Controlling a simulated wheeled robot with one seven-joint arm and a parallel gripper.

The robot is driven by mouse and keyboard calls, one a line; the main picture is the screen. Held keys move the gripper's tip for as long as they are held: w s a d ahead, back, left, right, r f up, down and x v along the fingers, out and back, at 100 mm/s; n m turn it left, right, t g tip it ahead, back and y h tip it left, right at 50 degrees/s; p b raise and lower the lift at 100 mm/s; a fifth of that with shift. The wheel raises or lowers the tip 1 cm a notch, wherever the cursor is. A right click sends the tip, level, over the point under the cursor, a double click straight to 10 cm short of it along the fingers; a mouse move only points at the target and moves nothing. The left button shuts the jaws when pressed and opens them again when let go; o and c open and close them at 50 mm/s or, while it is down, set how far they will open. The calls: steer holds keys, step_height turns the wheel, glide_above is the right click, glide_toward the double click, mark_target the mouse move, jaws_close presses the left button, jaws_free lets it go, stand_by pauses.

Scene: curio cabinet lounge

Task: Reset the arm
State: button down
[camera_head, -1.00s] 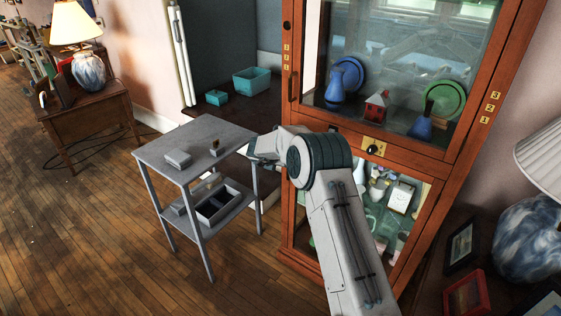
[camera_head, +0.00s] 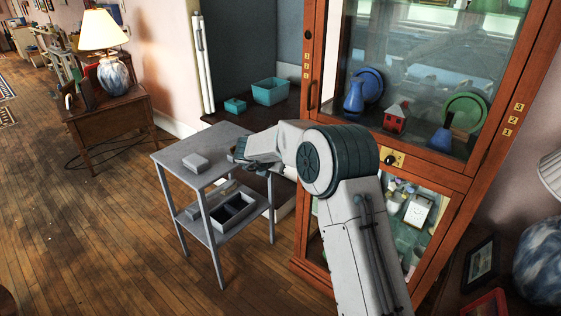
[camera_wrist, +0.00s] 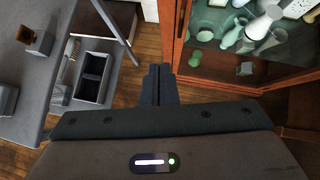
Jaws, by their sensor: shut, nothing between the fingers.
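My gripper (camera_wrist: 158,84) shows in the wrist view with its dark fingers together and nothing between them. It hangs over the gap between the grey cart and the wooden cabinet. In the head view my arm reaches forward from the lower right, bent at the elbow, with the gripper end (camera_head: 238,152) at the right edge of the cart's top. The fingertips are small in that view. The arm covers part of the cabinet's lower door.
The glass-fronted cabinet (camera_head: 400,140) stands right, with vases and plates inside. Teal bins (camera_head: 271,91) sit behind the cart. Wooden floor (camera_head: 100,235) is clear at left.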

step_height(320, 180, up, 13)
steer(key=n+t+y+p, duration=0.2)
steer(key=n+t+y, duration=0.15)
steer(key=n, duration=0.45)
steer(key=s+d+r+n+y+p, duration=0.2)
steer(key=s+r+n+y, duration=0.2)
steer(key=s+r+n, duration=0.8)
steer(key=s+d+f+n+g+h+p, duration=0.1)
steer(key=s+d+n, duration=0.4)
steer(key=s, duration=0.5)
steer(key=s+d+f+n+g+h+p, duration=0.1)
steer(key=s+d+f+n+g, duration=0.3)
steer(key=s+n, duration=0.5)
steer(key=s+d+f+n+g+h+p, duration=0.1)
steer(key=s+d+f+n+g, duration=0.2)
steer(key=s, duration=1)
steer(key=d+n+g, duration=0.1)
steer(key=d+n, duration=0.2)
steer(key=shift+n+h+p, duration=0.35)
steer(key=shift+n+p, duration=0.05)
